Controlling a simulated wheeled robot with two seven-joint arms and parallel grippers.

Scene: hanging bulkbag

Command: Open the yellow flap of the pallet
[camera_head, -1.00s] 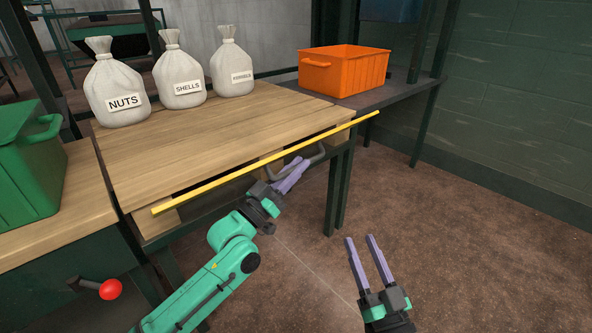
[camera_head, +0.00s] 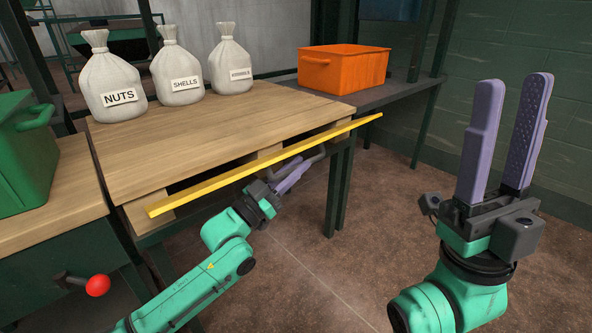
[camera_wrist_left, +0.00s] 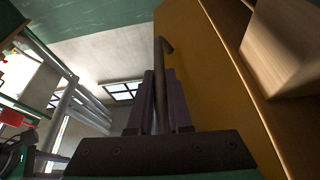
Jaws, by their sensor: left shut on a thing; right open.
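The yellow flap (camera_head: 265,166) runs along the front edge of the wooden pallet (camera_head: 215,135). In the head view it shows as a narrow strip. In the left wrist view the flap's broad face (camera_wrist_left: 205,75) fills the middle right. A dark bent handle (camera_head: 317,156) stands off the flap's front; its bar (camera_wrist_left: 159,58) runs between my fingers in the wrist view. My left gripper (camera_head: 300,168) is shut on this handle, below the flap. My right gripper (camera_head: 514,85) is open and empty, raised at the right, away from the pallet.
Three sacks, nuts (camera_head: 113,82), shells (camera_head: 178,70) and one more (camera_head: 230,62), stand on the pallet's far side. An orange crate (camera_head: 343,70) sits behind right. A green crate (camera_head: 25,155) and a red knob (camera_head: 97,286) are at left. The floor at front right is clear.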

